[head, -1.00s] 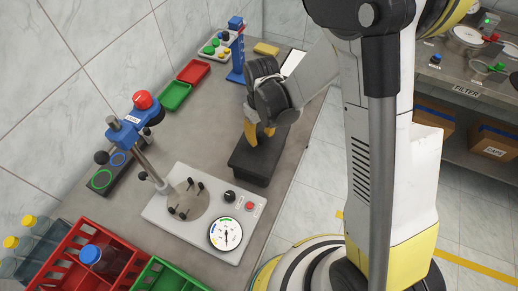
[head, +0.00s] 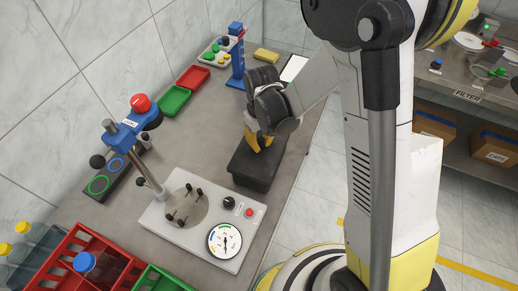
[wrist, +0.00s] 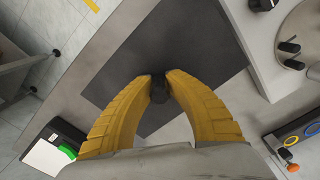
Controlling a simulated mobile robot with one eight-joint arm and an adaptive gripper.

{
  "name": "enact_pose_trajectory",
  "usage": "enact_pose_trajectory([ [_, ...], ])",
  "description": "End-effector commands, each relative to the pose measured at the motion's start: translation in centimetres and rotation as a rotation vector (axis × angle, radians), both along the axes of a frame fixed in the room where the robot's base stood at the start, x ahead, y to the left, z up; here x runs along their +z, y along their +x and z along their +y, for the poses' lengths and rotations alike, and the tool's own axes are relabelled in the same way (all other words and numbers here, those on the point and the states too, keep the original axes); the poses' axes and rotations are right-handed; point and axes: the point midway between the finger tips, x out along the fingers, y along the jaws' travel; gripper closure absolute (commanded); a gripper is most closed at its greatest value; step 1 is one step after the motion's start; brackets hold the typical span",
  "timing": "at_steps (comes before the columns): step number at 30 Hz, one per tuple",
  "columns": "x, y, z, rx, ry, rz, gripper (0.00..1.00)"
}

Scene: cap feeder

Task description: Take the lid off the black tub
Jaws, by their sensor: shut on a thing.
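The black tub (head: 250,182) stands on the grey bench in the middle of the head view, near the bench's right edge. Its flat dark lid (wrist: 190,50) fills the middle of the wrist view, with a small black knob (wrist: 159,92) on it. My gripper (head: 259,150) points down over the tub. Its yellow fingers are shut on the knob, one on each side, as the wrist view (wrist: 160,78) shows. The lid appears to sit on the tub; I see no clear gap. The tub's inside is hidden.
A pale plate with a gauge (head: 224,241) and upright black pegs stands close in front of the tub. A blue upright stand (head: 237,65) and a red tray (head: 193,78) and green tray (head: 175,100) are behind. A red crate (head: 70,250) is front left.

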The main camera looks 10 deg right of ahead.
Motion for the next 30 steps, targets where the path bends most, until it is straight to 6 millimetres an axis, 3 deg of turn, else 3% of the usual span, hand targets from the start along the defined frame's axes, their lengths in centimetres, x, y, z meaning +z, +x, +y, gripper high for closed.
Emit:
enact_pose_trajectory([
  [30, 5.8, 0.0, 0.0, 0.0, 0.0, 0.0, 1.0],
])
